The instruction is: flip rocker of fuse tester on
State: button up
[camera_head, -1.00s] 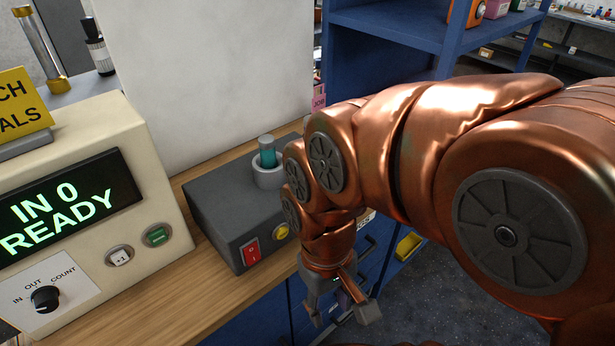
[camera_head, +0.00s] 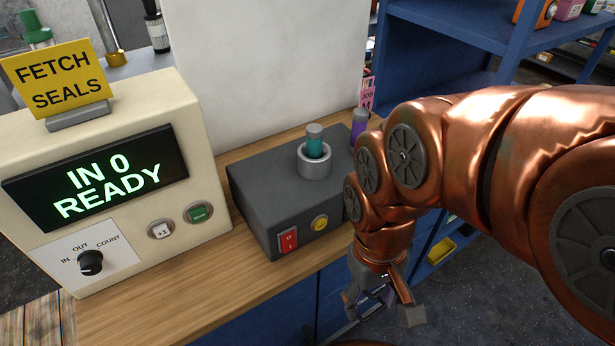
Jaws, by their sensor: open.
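The fuse tester looks to be the dark grey box (camera_head: 262,188) on the wooden bench. Its red rocker (camera_head: 288,241), marked 0 and 1, is on the front face, left of a round yellow button or lamp (camera_head: 320,222). A grey ring socket (camera_head: 314,163) on top holds a teal fuse-like cylinder (camera_head: 314,142) upright. My gripper (camera_head: 382,304) is open and empty, pointing down in front of the bench edge, to the right of and below the rocker, apart from it. The rocker is unobstructed; which way it is tilted I cannot tell.
A cream counter box (camera_head: 190,107) showing "IN 0 READY" stands left of the tester, with a yellow "FETCH SEALS" sign (camera_head: 58,77) on it. A purple cylinder (camera_head: 359,125) stands behind my arm. Blue shelving (camera_head: 450,25) is at the back right. Bare bench (camera_head: 190,290) lies in front.

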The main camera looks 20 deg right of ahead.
aim_at(287, 240)
jog(key=z, duration=0.95)
jog(key=k, duration=0.8)
jog(key=u, duration=1.6)
